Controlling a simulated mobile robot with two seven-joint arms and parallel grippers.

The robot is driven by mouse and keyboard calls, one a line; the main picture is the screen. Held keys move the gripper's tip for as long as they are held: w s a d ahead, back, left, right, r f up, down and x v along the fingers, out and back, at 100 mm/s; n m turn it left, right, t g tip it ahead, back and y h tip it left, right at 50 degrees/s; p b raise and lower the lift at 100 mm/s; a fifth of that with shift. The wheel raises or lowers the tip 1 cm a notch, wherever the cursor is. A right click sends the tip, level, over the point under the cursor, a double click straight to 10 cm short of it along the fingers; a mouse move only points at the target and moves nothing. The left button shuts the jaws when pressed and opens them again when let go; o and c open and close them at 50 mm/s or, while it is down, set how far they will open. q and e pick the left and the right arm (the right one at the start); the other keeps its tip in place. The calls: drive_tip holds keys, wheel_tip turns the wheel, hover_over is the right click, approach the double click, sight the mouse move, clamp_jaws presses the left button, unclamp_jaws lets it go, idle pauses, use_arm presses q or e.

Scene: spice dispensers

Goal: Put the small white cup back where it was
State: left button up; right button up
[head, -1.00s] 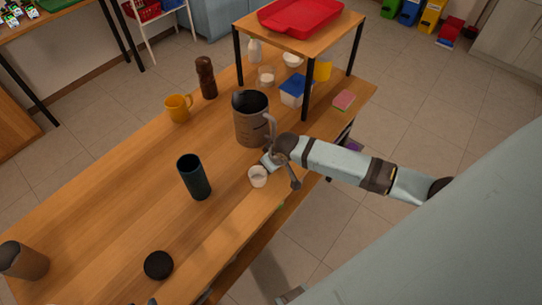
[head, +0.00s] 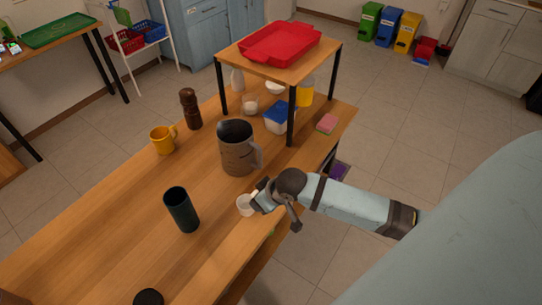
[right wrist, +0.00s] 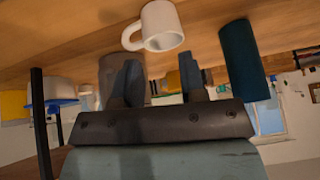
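The small white cup (head: 244,205) stands on the wooden table near its front edge, in front of the large dark pitcher (head: 238,155). In the right wrist view the white cup (right wrist: 162,25) is beyond the fingertips, with its handle to the left. My right gripper (head: 262,196) is low over the table, just right of the cup. In the right wrist view my right gripper (right wrist: 160,75) has its two fingers apart with nothing held between them. Whether a finger touches the cup cannot be told. My left gripper is not in view.
A dark tumbler (head: 181,210) stands left of the cup. A yellow mug (head: 163,140) and a brown grinder (head: 190,108) are farther back. A raised shelf with a red tray (head: 280,43) stands at the far end, with a blue-lidded box (head: 279,118) below. Bare table lies between tumbler and cup.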

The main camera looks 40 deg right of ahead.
drive_tip(key=s+a+f, duration=0.1)
drive_tip(key=s+a+f+t, duration=0.1)
drive_tip(key=s+a, duration=0.1)
drive_tip(key=s+a+f+t+y, duration=0.1)
drive_tip(key=s, duration=0.1)
drive_tip(key=shift+s+a+f, duration=0.2)
drive_tip(key=shift+s+a, duration=0.05)
drive_tip(key=shift+a, duration=0.05)
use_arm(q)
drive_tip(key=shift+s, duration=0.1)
use_arm(e)
drive_tip(key=s+a+f+t, duration=0.1)
drive_tip(key=s+t, duration=0.2)
drive_tip(key=s, duration=0.5)
drive_tip(key=shift+a+f, duration=0.3)
use_arm(q)
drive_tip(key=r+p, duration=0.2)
drive_tip(key=p, duration=0.1)
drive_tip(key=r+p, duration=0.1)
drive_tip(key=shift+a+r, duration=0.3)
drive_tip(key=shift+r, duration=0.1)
use_arm(e)
drive_tip(key=r, duration=0.4)
drive_tip(key=shift+s+d, duration=0.1)
drive_tip(key=shift+d, duration=0.1)
